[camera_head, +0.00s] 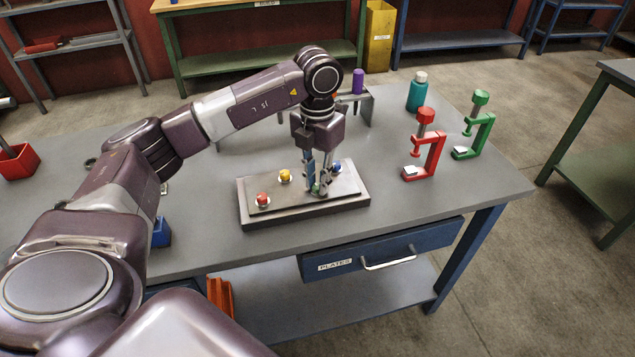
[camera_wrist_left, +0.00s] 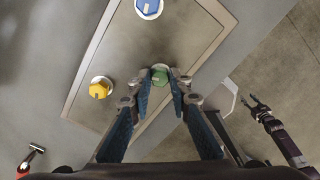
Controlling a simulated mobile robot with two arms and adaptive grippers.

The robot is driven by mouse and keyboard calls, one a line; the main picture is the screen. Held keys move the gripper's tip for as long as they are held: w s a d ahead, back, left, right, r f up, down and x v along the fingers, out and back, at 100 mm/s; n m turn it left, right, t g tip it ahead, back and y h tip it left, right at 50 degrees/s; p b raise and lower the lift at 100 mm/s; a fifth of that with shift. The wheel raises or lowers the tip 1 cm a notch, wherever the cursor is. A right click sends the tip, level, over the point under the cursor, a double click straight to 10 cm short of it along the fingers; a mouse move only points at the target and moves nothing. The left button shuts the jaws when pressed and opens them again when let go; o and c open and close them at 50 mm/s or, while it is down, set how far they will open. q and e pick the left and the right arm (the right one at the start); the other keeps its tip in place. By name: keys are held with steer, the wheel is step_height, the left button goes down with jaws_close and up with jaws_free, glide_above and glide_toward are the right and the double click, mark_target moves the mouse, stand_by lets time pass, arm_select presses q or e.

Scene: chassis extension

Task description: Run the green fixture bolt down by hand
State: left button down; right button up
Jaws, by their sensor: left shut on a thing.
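The fixture plate (camera_head: 303,198) is a grey slab on a darker base on the workbench, and its top also shows in the left wrist view (camera_wrist_left: 190,28). The green bolt (camera_wrist_left: 159,75) sits on it, with a small part visible in the head view. My left gripper (camera_head: 320,191) points down and is shut on the green bolt, one finger on each side; it also shows in the left wrist view (camera_wrist_left: 159,87). How far the bolt is seated cannot be told. My right gripper (camera_wrist_left: 252,104) is open and empty, off to the right over the floor.
Red (camera_head: 263,199), yellow (camera_head: 285,177) and blue (camera_head: 337,167) bolts stand near the green one. Red (camera_head: 434,152) and green (camera_head: 485,130) clamps and a teal bottle (camera_head: 417,92) stand to the right. A hammer (camera_wrist_left: 31,158) lies on the bench. The bench's front right is clear.

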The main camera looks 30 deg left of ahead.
mark_target(317, 184)
arm_select(q)
steer(key=shift+m+b, duration=0.4)
steer(key=shift+m, duration=1.1)
steer(key=c, duration=1.8)
jaws_free()
steer(key=shift+o, duration=0.2)
steer(key=shift+r, duration=0.1)
step_height(317, 184, up, 12)
